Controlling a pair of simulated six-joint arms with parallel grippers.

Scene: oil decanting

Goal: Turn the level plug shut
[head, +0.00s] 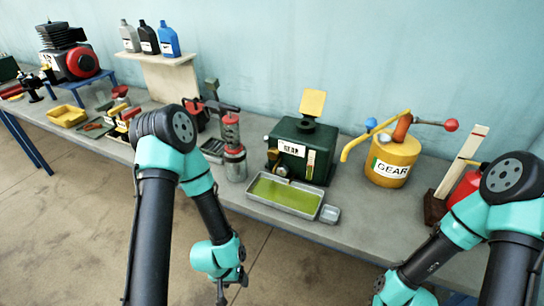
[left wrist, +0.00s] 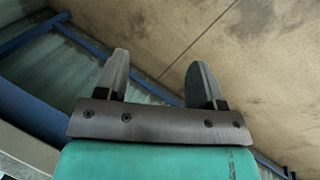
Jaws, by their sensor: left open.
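The dark green gear housing (head: 309,143) with a GEAR label stands on the bench right of centre, its yellow lid flap raised. Small brass-coloured fittings (head: 281,170) show low on its front; I cannot tell which is the level plug or how far it is turned. A shallow tray (head: 248,203) holding yellow-green oil lies in front of the housing. My left gripper (head: 230,287) hangs below and in front of the bench edge, away from the housing. In the left wrist view its fingers (left wrist: 158,65) are apart and empty above the floor. My right gripper is out of view.
A yellow GEAR oil can (head: 394,160) with a spout stands right of the housing, and a red-grey cylinder (head: 233,150) stands left. A small clear dish (head: 329,214) sits beside the tray. An upright board (head: 461,162) stands at right.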

